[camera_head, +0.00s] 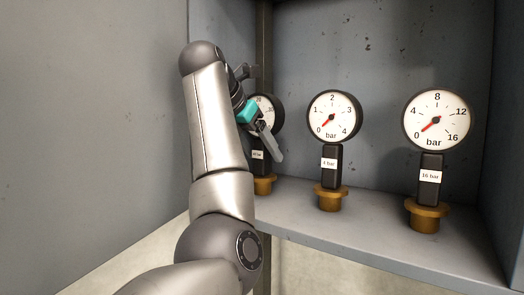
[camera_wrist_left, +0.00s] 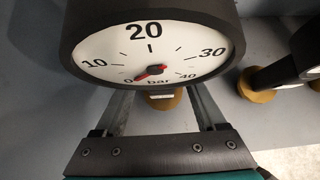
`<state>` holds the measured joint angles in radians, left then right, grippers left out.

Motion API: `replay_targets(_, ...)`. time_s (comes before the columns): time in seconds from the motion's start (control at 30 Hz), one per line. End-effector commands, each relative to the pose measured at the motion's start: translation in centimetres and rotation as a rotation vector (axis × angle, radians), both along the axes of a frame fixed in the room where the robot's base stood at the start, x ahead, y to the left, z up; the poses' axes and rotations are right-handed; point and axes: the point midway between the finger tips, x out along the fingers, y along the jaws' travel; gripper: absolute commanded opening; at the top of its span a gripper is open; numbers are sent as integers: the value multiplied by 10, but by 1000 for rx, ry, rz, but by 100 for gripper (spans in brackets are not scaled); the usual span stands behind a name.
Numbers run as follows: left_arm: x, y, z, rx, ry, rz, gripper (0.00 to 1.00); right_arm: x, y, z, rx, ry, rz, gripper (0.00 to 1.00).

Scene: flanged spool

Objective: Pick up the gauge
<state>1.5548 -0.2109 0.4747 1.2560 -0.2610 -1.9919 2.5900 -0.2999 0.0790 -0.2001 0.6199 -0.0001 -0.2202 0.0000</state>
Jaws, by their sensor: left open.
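Three round dial gauges with black stems and brass bases stand upright in a row. The left gauge (camera_head: 268,112), reading to 40 bar, is partly hidden by my left arm; its white dial fills the top of the left wrist view (camera_wrist_left: 150,50). The middle gauge (camera_head: 333,116) is labelled 4 bar, the right gauge (camera_head: 437,118) 16 bar. My left gripper (camera_head: 257,108) is open at the left gauge. In the wrist view its fingers (camera_wrist_left: 160,98) run beneath the dial, either side of the label and brass base; the tips are hidden, so I cannot tell contact.
The gauges stand on a grey metal shelf (camera_head: 350,227) with a back wall and a right side wall. A large grey panel (camera_head: 90,120) is at the left. Another gauge's dark stem (camera_wrist_left: 278,72) shows at the right of the wrist view. The shelf between the gauges is clear.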

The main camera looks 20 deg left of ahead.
Motion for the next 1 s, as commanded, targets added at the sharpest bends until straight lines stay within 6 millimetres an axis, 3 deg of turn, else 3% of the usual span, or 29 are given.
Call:
replay_targets(0.07, 12, -6, -8, -1, 8, -2, 72, 1, 0, 11, 0, -2, 0, 50)
replay_targets(0.2, 22, -9, -20, -1, 3, -2, 72, 1, 0, 13, 0, -2, 0, 50)
replay_targets(0.5, 24, -10, -23, -1, 0, -1, 71, 1, 0, 13, 0, -2, 1, 50)
replay_targets(1.0, 24, -10, -23, -1, 0, -1, 15, 1, 0, 13, 0, -2, 0, 50)
